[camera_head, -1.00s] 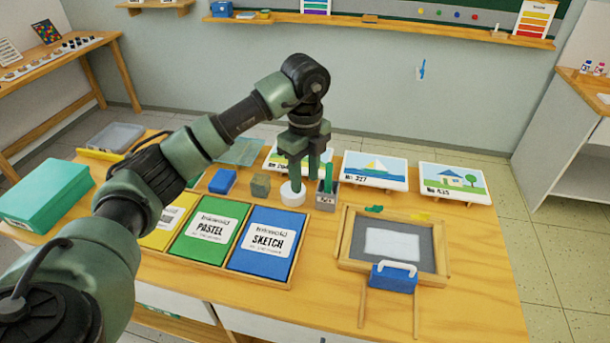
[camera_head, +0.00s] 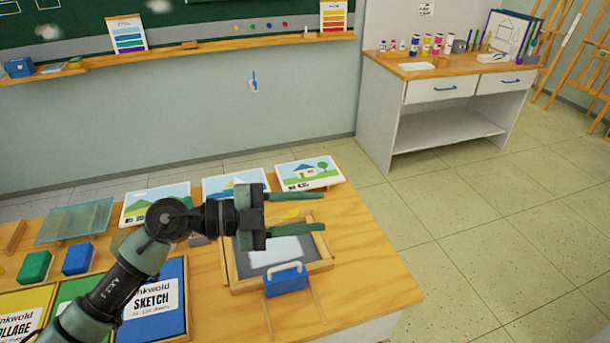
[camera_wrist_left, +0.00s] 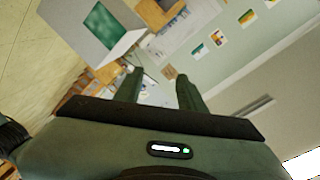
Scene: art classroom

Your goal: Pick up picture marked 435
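The picture with a house and a tree (camera_head: 309,174) rests at the back right edge of the table; its label is too blurred to read now, but read 435 earlier. A sailboat picture (camera_head: 222,185) is left of it, partly hidden by my gripper, and a third picture (camera_head: 155,204) is further left. My left gripper (camera_head: 325,211) is open and empty, fingers pointing right, in front of the house picture and apart from it. In the left wrist view its two fingers (camera_wrist_left: 160,88) are spread with nothing held. My right gripper is not in view.
A wooden frame tray (camera_head: 232,275) with a grey panel and a blue handled block (camera_head: 286,281) lies below my gripper. A sketch pad (camera_head: 153,300) is at left. A white cabinet (camera_head: 450,100) stands behind right. The floor right of the table is clear.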

